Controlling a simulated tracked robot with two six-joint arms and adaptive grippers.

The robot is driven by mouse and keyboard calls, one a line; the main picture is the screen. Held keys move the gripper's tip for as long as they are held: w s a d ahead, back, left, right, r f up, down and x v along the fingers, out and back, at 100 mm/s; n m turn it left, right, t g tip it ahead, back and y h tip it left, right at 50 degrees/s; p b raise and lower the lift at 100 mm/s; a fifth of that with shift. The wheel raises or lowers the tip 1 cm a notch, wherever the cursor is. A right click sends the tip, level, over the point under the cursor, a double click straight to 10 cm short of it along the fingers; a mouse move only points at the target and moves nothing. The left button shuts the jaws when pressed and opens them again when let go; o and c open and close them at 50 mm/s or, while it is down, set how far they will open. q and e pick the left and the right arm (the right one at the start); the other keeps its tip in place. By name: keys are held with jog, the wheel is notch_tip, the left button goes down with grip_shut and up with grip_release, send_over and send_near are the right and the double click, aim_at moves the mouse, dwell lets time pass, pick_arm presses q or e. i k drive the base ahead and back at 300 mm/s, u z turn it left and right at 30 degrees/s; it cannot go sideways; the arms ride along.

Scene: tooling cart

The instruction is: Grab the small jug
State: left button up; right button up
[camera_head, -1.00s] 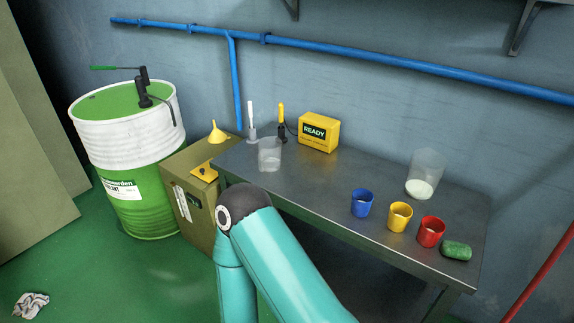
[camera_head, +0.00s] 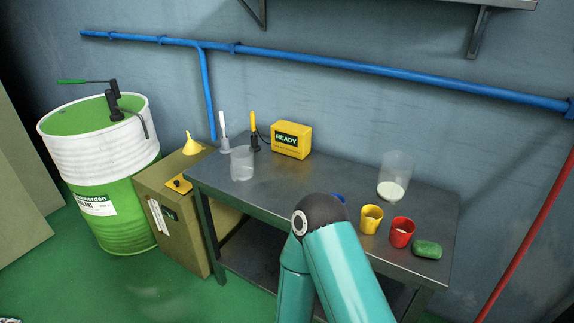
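A small clear jug (camera_head: 242,164) stands upright at the left end of the grey metal table (camera_head: 300,172). It looks empty. A larger clear container (camera_head: 396,168) with white contents stands at the table's back right. Neither of my grippers is in view. A teal arm of mine with a dark joint rises from the bottom of the picture in front of the table, apart from the small jug in the picture. I cannot tell which arm it is.
A blue cup (camera_head: 339,197) is mostly hidden by my arm. A yellow READY box (camera_head: 291,143) stands behind. Mid-table is clear.

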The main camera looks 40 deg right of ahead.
aim_at(242, 164)
jog(key=z, duration=0.6)
jog(key=i, duration=1)
